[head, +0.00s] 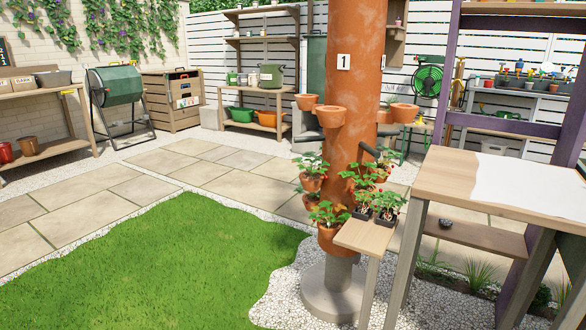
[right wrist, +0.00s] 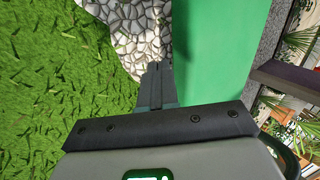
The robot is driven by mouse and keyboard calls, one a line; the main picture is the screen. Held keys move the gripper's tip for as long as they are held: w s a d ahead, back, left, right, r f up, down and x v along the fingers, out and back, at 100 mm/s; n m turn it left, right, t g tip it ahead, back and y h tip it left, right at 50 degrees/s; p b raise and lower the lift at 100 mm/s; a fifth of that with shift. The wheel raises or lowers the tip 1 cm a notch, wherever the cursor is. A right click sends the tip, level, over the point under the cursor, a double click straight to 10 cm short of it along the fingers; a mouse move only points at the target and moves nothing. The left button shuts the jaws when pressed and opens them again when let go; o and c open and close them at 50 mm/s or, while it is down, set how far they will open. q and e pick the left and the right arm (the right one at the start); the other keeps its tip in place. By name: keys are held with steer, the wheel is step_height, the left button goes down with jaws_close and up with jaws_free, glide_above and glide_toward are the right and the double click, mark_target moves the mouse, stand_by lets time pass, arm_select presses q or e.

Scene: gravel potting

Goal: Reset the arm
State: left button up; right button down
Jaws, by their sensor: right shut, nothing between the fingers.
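My right gripper (right wrist: 158,85) shows in the right wrist view, its fingers together with nothing between them. Behind it are grass on the left, pale stones at the top and a flat green surface (right wrist: 208,50) right of the fingers. I cannot tell what the green surface belongs to. Neither of my grippers shows in the head view, and my left gripper is in no view.
An orange column (head: 350,100) marked 1 carries terracotta pots (head: 331,116) and strawberry plants. A small wooden stand (head: 366,237) holds seedlings beside it. A wooden bench (head: 450,180) stands at the right. The lawn (head: 150,260) and paving (head: 170,162) are open at left.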

steer(key=s+a+r+p, duration=0.1)
steer(key=s+a+p, duration=0.2)
steer(key=s, duration=0.3)
steer(key=shift+r+p, duration=0.35)
steer(key=shift+p, duration=0.45)
steer(key=shift+a, duration=0.15)
